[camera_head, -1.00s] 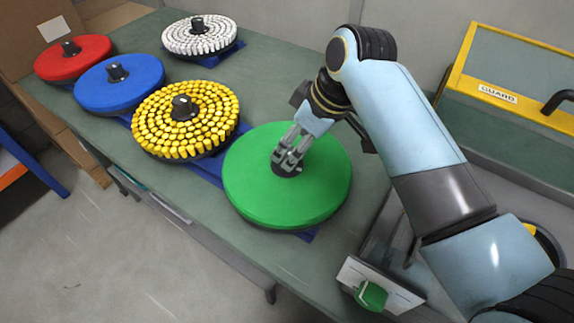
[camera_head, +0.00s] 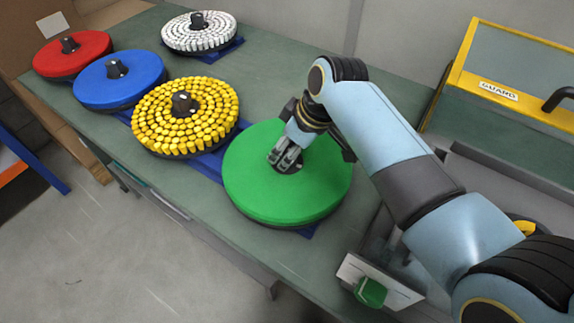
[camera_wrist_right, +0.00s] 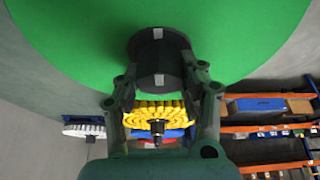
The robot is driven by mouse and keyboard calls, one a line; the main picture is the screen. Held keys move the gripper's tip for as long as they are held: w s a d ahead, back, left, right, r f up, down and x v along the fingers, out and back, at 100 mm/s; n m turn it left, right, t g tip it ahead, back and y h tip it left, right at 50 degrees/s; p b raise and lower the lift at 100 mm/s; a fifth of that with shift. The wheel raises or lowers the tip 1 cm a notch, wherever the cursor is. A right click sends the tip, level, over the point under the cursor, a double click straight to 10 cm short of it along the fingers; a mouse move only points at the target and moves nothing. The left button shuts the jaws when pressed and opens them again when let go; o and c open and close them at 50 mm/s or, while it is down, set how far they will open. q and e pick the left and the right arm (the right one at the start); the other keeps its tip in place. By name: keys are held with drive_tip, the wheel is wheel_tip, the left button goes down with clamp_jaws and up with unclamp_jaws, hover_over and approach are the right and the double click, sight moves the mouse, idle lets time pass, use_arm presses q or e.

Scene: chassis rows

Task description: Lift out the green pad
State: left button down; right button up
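The green pad (camera_head: 280,195) is a thick round disc with a dark central knob (camera_wrist_right: 160,62). It lies flat at the near right end of the table's row, on a blue base (camera_head: 307,231) that mostly hides beneath it. My right gripper (camera_head: 284,162) is down at the pad's centre. In the right wrist view its two fingers (camera_wrist_right: 160,76) are apart, one on each side of the knob. I cannot tell whether they touch it. My left gripper is out of view.
On the green table (camera_head: 270,75) stand a yellow-studded disc (camera_head: 215,100), a blue pad (camera_head: 110,90), a red pad (camera_head: 85,62) and a white-studded disc (camera_head: 180,40). A yellow-framed guard (camera_head: 500,91) stands right. A panel with a green knob (camera_head: 371,292) is at the front right.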

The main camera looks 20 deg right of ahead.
clamp_jaws()
drive_tip(key=shift+r, duration=0.15)
